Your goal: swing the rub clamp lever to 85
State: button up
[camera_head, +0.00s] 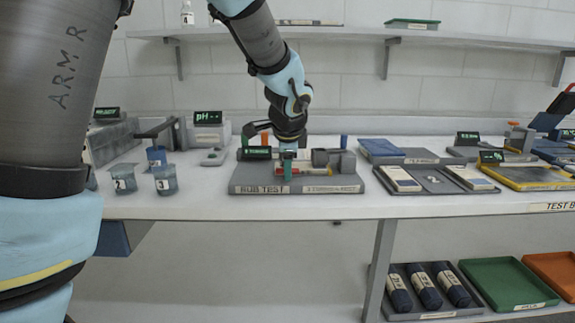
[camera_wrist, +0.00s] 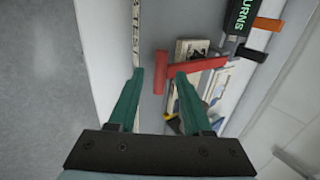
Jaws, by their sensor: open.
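The rub test fixture (camera_head: 295,188) is a grey block on the bench, labelled "RUB TEST" on its front. A red T-shaped piece (camera_wrist: 195,67), seemingly the rub clamp lever, shows in the wrist view; its crossbar lies between my fingertips. In the head view a red part (camera_head: 318,172) shows low on the fixture, beside my fingers. My gripper (camera_wrist: 160,74) has green fingers, open, pointing down over the fixture. The finger tips stand on either side of the red crossbar, with gaps visible; contact cannot be told. The lever's angle cannot be read.
A dark display reading "TURNS" (camera_wrist: 241,17) and an orange tab (camera_wrist: 268,24) are close to the red piece. Cups (camera_head: 165,180) and a pH meter (camera_head: 208,130) stand left. A grey tray (camera_head: 435,183) lies right. A shelf (camera_head: 350,33) runs above.

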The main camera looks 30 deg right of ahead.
jog(key=shift+c, duration=0.3)
grip_shut()
dwell(1.1)
